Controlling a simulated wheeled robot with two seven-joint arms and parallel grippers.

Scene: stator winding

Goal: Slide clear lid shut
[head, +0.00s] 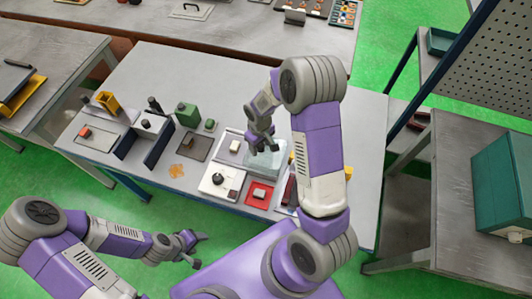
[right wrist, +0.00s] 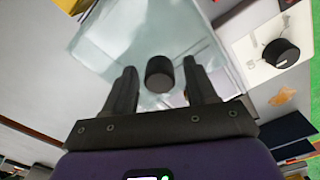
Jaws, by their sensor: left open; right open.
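The clear lid (head: 265,158) is a pale, see-through panel on the table, below and beside my right gripper in the head view. In the right wrist view the clear lid (right wrist: 110,40) spreads beyond the fingers, with a dark round knob (right wrist: 159,74) between them. My right gripper (head: 263,147) is open, its fingers on either side of the knob; I cannot tell whether they touch it. It also shows in the right wrist view (right wrist: 158,85). My left gripper (head: 195,250) is open and empty, off the table's front edge at lower left.
A white plate with a black knob (head: 217,181) and a red tray (head: 260,194) lie in front of the lid. A green block (head: 187,115) and dark blue panels (head: 155,150) stand left. A grey bench with a teal box (head: 505,185) is at right.

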